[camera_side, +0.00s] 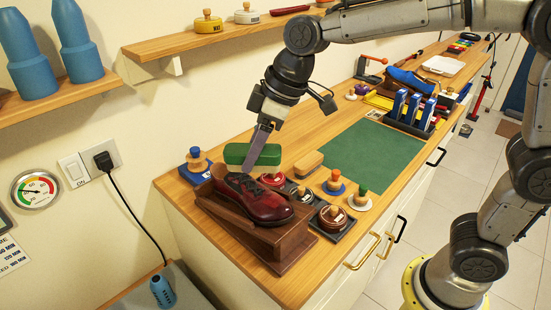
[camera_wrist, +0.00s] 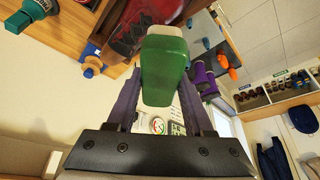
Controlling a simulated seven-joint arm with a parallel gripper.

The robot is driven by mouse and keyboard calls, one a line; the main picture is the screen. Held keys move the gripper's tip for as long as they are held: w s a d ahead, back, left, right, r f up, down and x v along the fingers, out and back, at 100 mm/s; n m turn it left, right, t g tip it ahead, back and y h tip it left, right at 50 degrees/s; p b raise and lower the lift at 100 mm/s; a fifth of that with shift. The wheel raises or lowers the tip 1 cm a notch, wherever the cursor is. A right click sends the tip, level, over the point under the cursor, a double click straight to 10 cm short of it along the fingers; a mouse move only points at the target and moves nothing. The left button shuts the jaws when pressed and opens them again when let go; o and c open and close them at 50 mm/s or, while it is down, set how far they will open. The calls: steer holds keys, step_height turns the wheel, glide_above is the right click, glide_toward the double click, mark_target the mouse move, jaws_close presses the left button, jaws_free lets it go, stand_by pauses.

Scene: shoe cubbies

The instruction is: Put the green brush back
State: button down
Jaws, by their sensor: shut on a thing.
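The green brush (camera_side: 238,154) is level, just behind the dark red shoe (camera_side: 256,197), at the back of the wooden bench. My gripper (camera_side: 252,157) comes down from above and is shut on the brush. In the wrist view the green brush (camera_wrist: 164,62) lies between the two purple-grey fingers of my gripper (camera_wrist: 163,90). The shoe (camera_wrist: 130,25) shows just beyond it. I cannot tell whether the brush touches the bench or hangs a little above it.
The shoe rests on a brown wooden stand (camera_side: 270,240). A blue-knobbed piece (camera_side: 195,160) stands left of the brush. A tan brush (camera_side: 308,162), polish tins (camera_side: 331,216) and knobbed daubers (camera_side: 335,182) are to the right. The green mat (camera_side: 372,155) is clear.

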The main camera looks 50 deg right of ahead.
steer(key=w+d+f+m+t+h, duration=0.1)
steer(key=w+d+f+m, duration=0.35)
steer(key=d, duration=0.85)
steer(key=w+d+f+m+h, duration=0.2)
steer(key=w+d+f+m, duration=0.25)
steer(key=d, duration=0.95)
steer(key=shift+n, duration=0.5)
steer(key=w+d+f, duration=0.1)
steer(key=w+f, duration=0.1)
steer(key=w, duration=0.2)
steer(key=w+d+f, duration=0.1)
steer(key=w+f, duration=0.2)
steer(key=w, duration=0.1)
steer(key=w+d+f, duration=0.1)
steer(key=w+f, duration=0.1)
steer(key=w, duration=0.2)
steer(key=shift+w+f, duration=0.2)
steer(key=shift+f, duration=0.2)
steer(key=shift+w+d+f, duration=0.2)
steer(key=shift+w+f, duration=0.3)
steer(key=shift+f, duration=1.65)
steer(key=shift+f, duration=0.1)
steer(key=shift+c, duration=1.4)
jaws_free()
steer(key=shift+f, duration=0.1)
